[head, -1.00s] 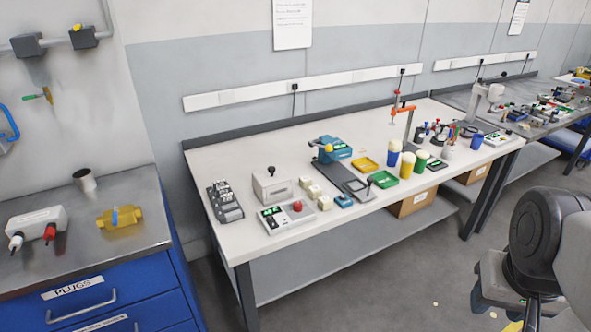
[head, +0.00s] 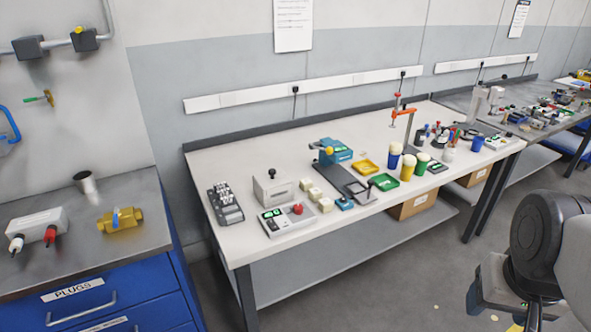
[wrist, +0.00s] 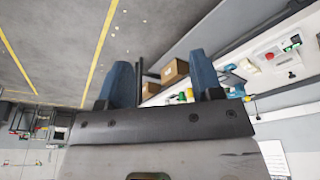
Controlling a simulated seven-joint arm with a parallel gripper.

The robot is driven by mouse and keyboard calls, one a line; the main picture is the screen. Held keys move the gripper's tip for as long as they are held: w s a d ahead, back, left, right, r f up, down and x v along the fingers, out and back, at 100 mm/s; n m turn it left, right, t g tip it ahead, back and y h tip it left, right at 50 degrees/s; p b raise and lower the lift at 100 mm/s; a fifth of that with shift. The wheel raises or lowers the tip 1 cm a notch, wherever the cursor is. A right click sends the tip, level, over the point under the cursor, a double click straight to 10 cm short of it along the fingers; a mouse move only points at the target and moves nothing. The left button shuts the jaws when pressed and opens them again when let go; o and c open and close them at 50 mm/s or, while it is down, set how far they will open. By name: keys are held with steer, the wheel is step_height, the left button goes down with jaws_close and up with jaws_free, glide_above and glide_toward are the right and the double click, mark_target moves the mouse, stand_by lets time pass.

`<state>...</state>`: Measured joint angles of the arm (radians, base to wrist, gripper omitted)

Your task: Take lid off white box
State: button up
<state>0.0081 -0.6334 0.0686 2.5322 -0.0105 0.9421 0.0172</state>
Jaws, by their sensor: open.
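A pale grey-white box (head: 272,191) with a flat lid and a black knob (head: 272,172) stands on the long white bench. The lid looks seated on the box. My gripper (wrist: 159,62) shows in the wrist view with its two blue fingers wide apart and nothing between them. It is well away from the box, over the floor side of the bench. In the wrist view the bench shows turned sideways at the right, and I cannot clearly pick out the box there.
A control panel with a red button (head: 287,218) sits in front of the box, a grey switch unit (head: 226,204) to its left, and small cream blocks (head: 318,197) to its right. A blue drawer cabinet (head: 110,304) stands at left. The floor before the bench is open.

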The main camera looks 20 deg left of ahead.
steer(key=w+a+r+n, duration=0.2)
steer(key=w+a+r, duration=0.1)
steer(key=w, duration=0.5)
steer(key=w+a+r+n, duration=0.2)
steer(key=w+a, duration=0.2)
steer(key=w, duration=0.4)
steer(key=n+g+y, duration=0.2)
steer(key=n, duration=1)
glide_above(275, 171)
step_height(275, 171, down, 17)
steer(key=shift+f, duration=0.15)
steer(key=shift+f, duration=0.1)
